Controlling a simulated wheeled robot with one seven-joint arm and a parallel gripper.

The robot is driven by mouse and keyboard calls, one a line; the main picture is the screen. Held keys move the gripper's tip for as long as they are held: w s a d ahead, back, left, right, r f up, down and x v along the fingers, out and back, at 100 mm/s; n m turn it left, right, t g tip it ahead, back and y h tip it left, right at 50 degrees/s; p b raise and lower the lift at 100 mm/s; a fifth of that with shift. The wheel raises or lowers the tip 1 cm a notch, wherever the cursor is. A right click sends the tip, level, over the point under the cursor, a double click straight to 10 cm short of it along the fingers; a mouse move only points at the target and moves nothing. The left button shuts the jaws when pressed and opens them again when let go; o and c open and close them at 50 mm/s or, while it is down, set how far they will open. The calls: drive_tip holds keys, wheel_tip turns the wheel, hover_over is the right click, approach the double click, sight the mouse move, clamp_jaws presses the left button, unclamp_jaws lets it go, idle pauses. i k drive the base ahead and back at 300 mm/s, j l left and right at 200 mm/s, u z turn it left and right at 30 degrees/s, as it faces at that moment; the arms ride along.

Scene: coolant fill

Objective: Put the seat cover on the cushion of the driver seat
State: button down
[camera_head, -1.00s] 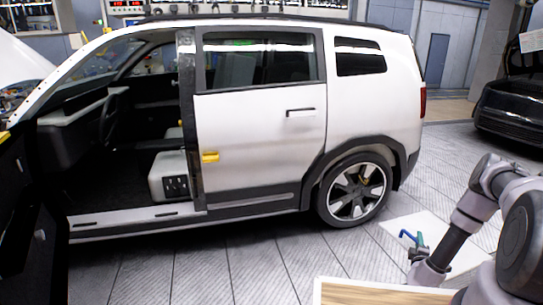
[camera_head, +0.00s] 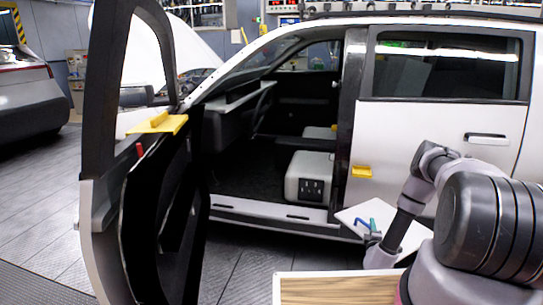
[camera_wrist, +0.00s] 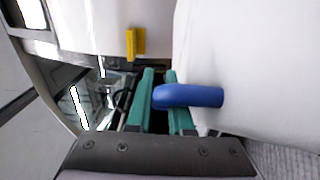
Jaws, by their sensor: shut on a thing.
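The seat cover is a flat white sheet (camera_head: 351,213) with a blue handle, held in front of the car's side. In the wrist view the white cover (camera_wrist: 250,70) fills the right side, and its blue handle (camera_wrist: 195,96) crosses the green fingers. My gripper (camera_head: 368,228) is shut on the blue handle; its fingers also show in the wrist view (camera_wrist: 160,85). A pale seat cushion block (camera_head: 310,165) with a dark socket panel sits low inside the open front doorway, apart from the cover and further left. I take it for the driver seat cushion.
The open front door (camera_head: 165,210) stands out at the left of the doorway, with a yellow piece (camera_head: 158,123) on it. The steering wheel (camera_head: 264,103) is inside. A wood-topped surface (camera_head: 335,290) is at the bottom. Floor is clear between door and sill.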

sight(317, 165)
drive_tip(key=i+u, duration=0.7)
drive_tip(key=i+l+u, duration=0.15)
drive_tip(key=l, duration=0.25)
drive_tip(key=i+l+u, duration=0.1)
drive_tip(key=l, duration=0.3)
drive_tip(key=i+l+z, duration=0.15)
drive_tip(key=i, duration=0.35)
drive_tip(key=i+l+z, duration=0.15)
drive_tip(key=i, duration=0.4)
drive_tip(key=i+j+z, duration=0.1)
drive_tip(key=i+z, duration=0.25)
drive_tip(key=i, duration=0.25)
drive_tip(key=j+z, duration=0.2)
drive_tip(key=j, duration=0.2)
